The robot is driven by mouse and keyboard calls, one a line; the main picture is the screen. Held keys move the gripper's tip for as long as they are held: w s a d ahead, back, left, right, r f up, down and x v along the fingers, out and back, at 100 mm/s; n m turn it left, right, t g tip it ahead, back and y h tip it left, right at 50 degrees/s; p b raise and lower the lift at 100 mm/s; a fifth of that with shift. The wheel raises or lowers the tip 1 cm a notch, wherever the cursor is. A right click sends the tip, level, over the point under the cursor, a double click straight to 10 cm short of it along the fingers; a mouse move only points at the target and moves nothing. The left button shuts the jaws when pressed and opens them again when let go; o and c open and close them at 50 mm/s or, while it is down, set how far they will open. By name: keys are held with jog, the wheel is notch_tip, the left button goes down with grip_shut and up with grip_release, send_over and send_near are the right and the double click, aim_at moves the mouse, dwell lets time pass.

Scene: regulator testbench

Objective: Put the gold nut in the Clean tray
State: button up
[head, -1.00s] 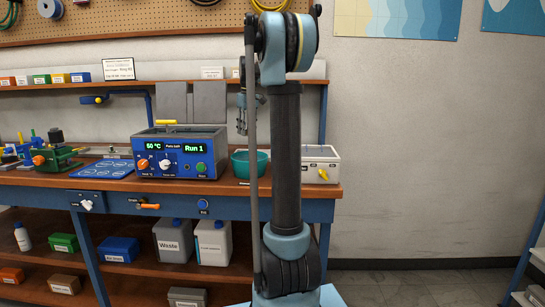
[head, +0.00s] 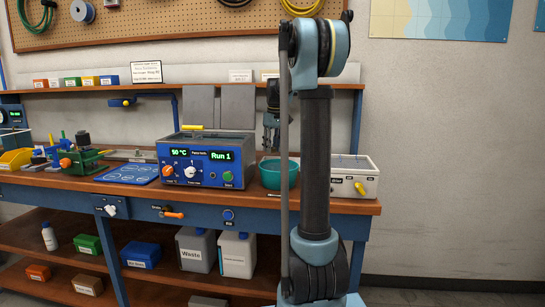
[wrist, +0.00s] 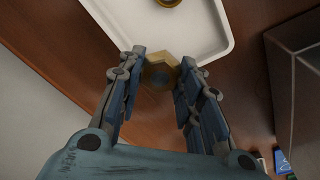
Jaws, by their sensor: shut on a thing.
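In the wrist view, my gripper (wrist: 160,72) is shut on a gold hexagonal nut (wrist: 158,78), held between its fingertips. A white tray (wrist: 218,48) with a raised rim lies beyond and below the fingertips; the held nut shows against its near edge. No label on this tray shows. Part of another round gold piece (wrist: 168,2) is in the tray at the top edge of the picture. In the head view, my gripper (head: 270,148) points down behind the teal bowl (head: 271,176); the nut is too small to make out there.
In the wrist view, a dark grey box (wrist: 298,75) stands right of the tray. In the head view, the blue-fronted bath (head: 207,160) is left of the bowl, and a pale box with a yellow handle (head: 352,178) is at the bench's right end.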

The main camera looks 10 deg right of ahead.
aim_at(274, 148)
notch_tip(274, 148, down, 4)
jog(key=shift+r, duration=0.15)
jog(key=shift+s+f, duration=0.35)
jog(key=shift+f, duration=0.05)
dwell(0.3)
jog(key=o, duration=1.2)
jog(key=shift+f, duration=0.1)
jog(key=shift+w+f, duration=0.4)
jog(key=shift+w, duration=0.15)
jog(key=shift+s+r, duration=0.2)
jog(key=shift+r, duration=0.1)
jog(key=r, duration=0.4)
jog(key=s+r, duration=0.1)
jog(key=r, duration=0.8)
jog(key=shift+s+d+r, duration=0.15)
jog(key=shift+d, duration=0.2)
